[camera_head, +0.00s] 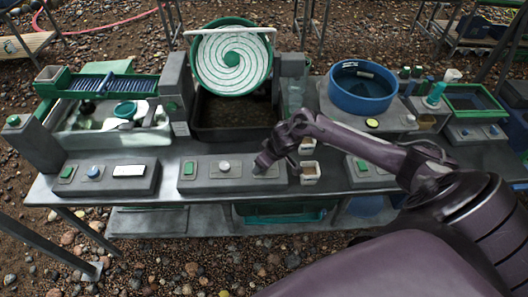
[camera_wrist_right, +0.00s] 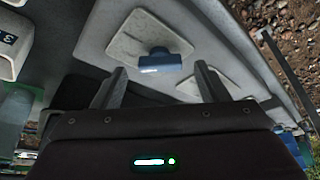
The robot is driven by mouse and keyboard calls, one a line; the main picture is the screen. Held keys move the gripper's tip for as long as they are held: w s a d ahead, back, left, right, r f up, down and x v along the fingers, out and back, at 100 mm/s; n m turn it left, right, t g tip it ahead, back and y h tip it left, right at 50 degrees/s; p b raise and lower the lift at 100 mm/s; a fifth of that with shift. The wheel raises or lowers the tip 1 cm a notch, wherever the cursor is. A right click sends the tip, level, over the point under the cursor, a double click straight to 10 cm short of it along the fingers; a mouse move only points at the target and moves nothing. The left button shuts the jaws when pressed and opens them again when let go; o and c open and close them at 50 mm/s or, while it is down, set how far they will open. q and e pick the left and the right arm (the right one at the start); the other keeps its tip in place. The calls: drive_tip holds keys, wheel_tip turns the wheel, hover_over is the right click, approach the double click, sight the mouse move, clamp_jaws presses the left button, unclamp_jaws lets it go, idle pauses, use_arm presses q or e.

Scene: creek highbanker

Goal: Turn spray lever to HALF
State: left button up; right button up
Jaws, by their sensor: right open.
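My right gripper (camera_head: 266,160) reaches in from the right over the right end of the middle grey control box (camera_head: 206,186). In the right wrist view its two fingers (camera_wrist_right: 163,88) are apart with nothing between them. A blue handle (camera_wrist_right: 165,62) on a pale plate (camera_wrist_right: 128,40) lies just beyond the fingertips, roughly centred between them; I see no contact. It may be the spray lever. No HALF mark is readable. In the head view the gripper hides this end of the box. My left gripper is not in view.
The same box has a green button (camera_head: 190,168) and a pale round knob (camera_head: 224,166). Behind are a green spiral wheel (camera_head: 232,62) and a blue tub (camera_head: 362,90). Another control box (camera_head: 100,180) is at left.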

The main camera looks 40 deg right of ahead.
drive_tip(key=v, duration=0.6)
drive_tip(key=shift+s, duration=0.1)
idle(0.3)
